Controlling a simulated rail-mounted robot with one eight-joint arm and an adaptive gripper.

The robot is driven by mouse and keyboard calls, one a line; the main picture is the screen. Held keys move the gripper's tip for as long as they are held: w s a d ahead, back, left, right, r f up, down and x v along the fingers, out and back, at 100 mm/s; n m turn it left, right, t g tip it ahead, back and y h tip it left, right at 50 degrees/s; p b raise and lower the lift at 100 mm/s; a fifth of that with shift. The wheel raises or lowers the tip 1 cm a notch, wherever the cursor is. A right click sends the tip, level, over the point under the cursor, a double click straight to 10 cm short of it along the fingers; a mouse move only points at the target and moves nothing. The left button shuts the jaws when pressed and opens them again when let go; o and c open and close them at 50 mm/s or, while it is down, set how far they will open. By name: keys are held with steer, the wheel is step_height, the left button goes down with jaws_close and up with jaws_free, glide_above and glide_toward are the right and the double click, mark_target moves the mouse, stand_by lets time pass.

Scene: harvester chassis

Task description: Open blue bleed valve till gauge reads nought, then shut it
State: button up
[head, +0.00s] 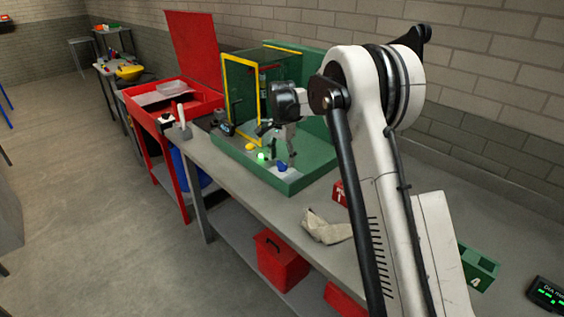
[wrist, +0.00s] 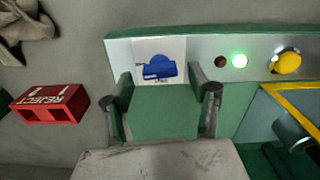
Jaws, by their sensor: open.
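The blue bleed valve (wrist: 158,69) is a blue knob with a bar-shaped handle on a white plate, at the end of the grey panel strip in the wrist view. In the head view it is a small blue spot (head: 281,167) at the front edge of the green chassis (head: 305,177). My gripper (wrist: 162,84) is open, its two fingers on either side of the valve in the wrist view and apart from it. In the head view my gripper (head: 289,153) hangs over the panel close to the valve. No readable pressure gauge shows in either view.
Beside the valve are a dark red lamp (wrist: 221,61), a lit green lamp (wrist: 239,60) and a yellow knob (wrist: 286,61). A yellow-framed guard (head: 240,90) stands behind. A red REJECT bin (wrist: 50,104) and a cloth (head: 326,228) lie on the grey bench.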

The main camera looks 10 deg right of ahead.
steer(key=shift+f, duration=1)
steer(key=c, duration=1.2)
steer(key=shift+o, duration=0.2)
